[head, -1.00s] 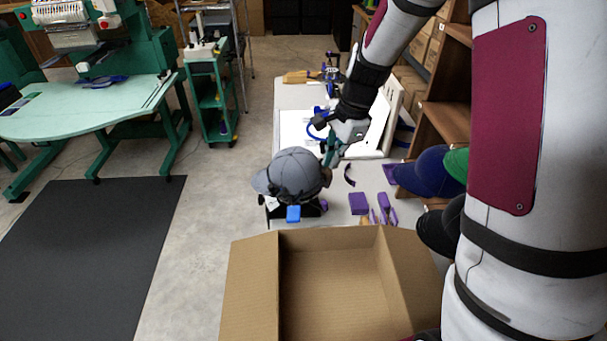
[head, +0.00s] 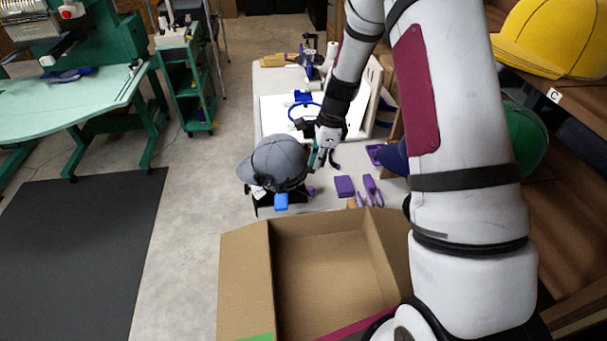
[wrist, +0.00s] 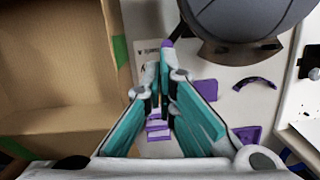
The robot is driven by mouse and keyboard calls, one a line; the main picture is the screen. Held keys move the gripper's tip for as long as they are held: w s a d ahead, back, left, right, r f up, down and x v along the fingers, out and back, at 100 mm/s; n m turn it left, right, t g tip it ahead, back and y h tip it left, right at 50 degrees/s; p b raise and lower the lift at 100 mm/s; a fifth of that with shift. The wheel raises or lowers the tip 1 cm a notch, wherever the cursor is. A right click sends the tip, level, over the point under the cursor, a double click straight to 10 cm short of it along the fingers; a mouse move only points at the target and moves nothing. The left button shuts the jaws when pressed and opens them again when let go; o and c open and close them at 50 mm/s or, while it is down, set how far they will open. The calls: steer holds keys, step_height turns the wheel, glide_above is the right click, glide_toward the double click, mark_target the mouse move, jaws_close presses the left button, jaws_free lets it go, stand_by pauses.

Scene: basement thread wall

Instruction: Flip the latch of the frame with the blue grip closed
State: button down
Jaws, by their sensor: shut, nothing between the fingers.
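The grey cap (head: 276,160) sits on a dark frame with a blue grip (head: 281,201) on its near side, at the front left of the table. My gripper (head: 318,168) is just right of the cap in the head view. In the wrist view, the cap (wrist: 245,15) is at the top right and my shut, empty fingers (wrist: 159,68) point toward its edge. A slim purple piece (wrist: 179,32) shows between the fingertips and the cap; whether they touch I cannot tell. The blue grip is out of the wrist view, and I cannot make out the latch's position.
An open cardboard box (head: 245,275) stands in front of the table. Purple blocks and tools (head: 345,187) lie right of the cap. A white board with a blue ring (head: 304,104) is behind. Shelves with caps (head: 550,40) stand at the right.

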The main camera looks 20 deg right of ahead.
mark_target(284, 184)
step_height(284, 184, down, 10)
steer(key=a+r+p, duration=0.1)
steer(key=a, duration=0.1)
steer(key=shift+w+a+r+p, duration=0.25)
steer(key=shift+a, duration=0.25)
steer(key=shift+w+a+r+p, duration=0.25)
steer(key=shift+w+a, duration=0.05)
steer(key=shift+a, duration=0.2)
steer(key=shift+w+a+r+p, duration=0.25)
steer(key=shift+a, duration=0.25)
steer(key=shift+a, duration=0.1)
